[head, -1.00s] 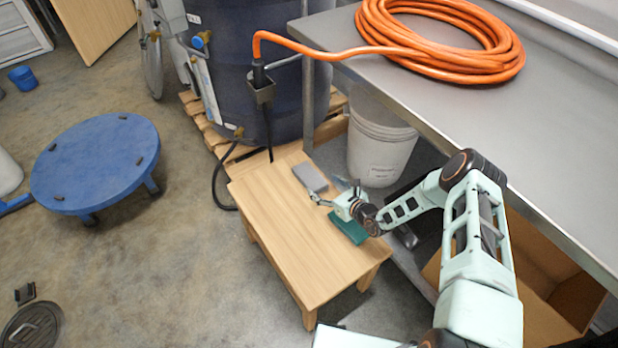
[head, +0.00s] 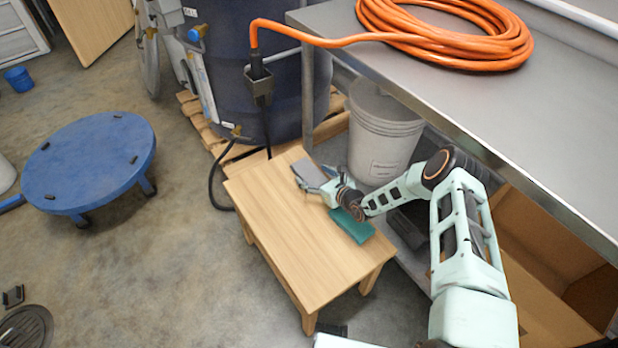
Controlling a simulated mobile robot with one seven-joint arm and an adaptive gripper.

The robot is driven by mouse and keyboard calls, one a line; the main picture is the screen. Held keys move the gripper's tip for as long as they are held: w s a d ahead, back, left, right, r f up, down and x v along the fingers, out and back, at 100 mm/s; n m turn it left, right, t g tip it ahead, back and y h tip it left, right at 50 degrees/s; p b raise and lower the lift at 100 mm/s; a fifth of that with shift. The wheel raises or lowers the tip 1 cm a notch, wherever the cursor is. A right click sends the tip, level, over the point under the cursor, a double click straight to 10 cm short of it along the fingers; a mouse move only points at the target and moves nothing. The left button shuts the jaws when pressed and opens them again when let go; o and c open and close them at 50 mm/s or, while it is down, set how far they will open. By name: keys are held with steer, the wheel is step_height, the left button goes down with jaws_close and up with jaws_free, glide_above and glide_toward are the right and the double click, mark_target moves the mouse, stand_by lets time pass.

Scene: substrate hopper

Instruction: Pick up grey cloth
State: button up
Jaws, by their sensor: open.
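The grey cloth (head: 308,172) lies flat on the far part of the small wooden table (head: 290,250), near its back edge. My gripper (head: 316,187) is open and sits low over the table, at the near end of the grey cloth. One finger appears to overlap the cloth's near edge; I cannot tell whether it touches. A green cloth or pad (head: 352,225) lies on the table beneath and beside my wrist, partly hidden by it.
A dark tank stands on a wooden pallet behind. A blue round dolly (head: 90,165) is on the floor at left.

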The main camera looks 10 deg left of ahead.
mark_target(310, 172)
steer(key=shift+b+x, duration=0.85)
steer(key=shift+x, duration=0.35)
steer(key=shift+w+a+f+b, duration=0.2)
steer(key=shift+w+a+b, duration=0.15)
steer(key=shift+b, duration=0.05)
steer(key=c, duration=1.2)
steer(key=shift+r, duration=0.1)
steer(key=shift+c, duration=0.2)
